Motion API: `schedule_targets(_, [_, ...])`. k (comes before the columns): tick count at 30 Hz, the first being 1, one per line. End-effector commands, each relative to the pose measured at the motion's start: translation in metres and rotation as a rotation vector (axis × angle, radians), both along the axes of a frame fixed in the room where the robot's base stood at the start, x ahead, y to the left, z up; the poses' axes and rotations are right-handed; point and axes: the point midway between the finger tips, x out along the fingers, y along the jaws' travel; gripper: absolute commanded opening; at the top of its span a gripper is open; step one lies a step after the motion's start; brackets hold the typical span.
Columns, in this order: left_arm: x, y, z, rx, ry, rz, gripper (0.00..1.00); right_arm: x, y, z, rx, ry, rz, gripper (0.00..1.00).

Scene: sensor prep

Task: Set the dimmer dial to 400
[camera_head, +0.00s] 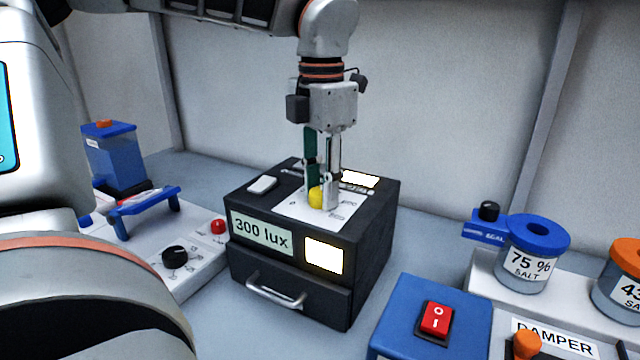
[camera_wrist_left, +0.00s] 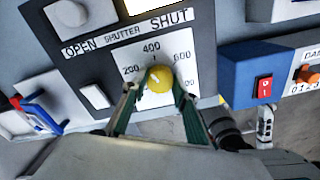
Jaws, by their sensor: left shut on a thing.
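The yellow dimmer dial (camera_head: 316,197) sits on a white scale plate (camera_head: 296,212) on top of a black box (camera_head: 378,222). The display (camera_head: 262,233) on the box's front reads 300 lux. My left gripper (camera_head: 322,194) comes down from above and is shut on the dial. In the left wrist view the dial (camera_wrist_left: 160,79) is between the two fingertips, with 200, 400 and 600 printed around it. A pale mark on the dial shows, but its exact direction is hard to tell. My right gripper is not in view.
A lit window (camera_head: 323,255) and a drawer handle (camera_head: 276,293) are on the box's front. A white panel with a black knob (camera_head: 175,257) stands left. A blue box with a red switch (camera_head: 436,318) and labelled jars (camera_head: 532,262) stand right.

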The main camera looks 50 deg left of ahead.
Motion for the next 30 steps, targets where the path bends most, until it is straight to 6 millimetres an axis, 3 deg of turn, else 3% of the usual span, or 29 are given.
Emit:
schedule_targets(15, [-0.0001,0.0000,0.0013,0.001,-0.002,-0.365,0.07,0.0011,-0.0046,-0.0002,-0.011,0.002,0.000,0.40])
schedule_targets(30, [0.0003,0.0000,0.0008,0.000,-0.002,-0.447,0.07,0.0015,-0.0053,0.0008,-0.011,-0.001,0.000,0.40])
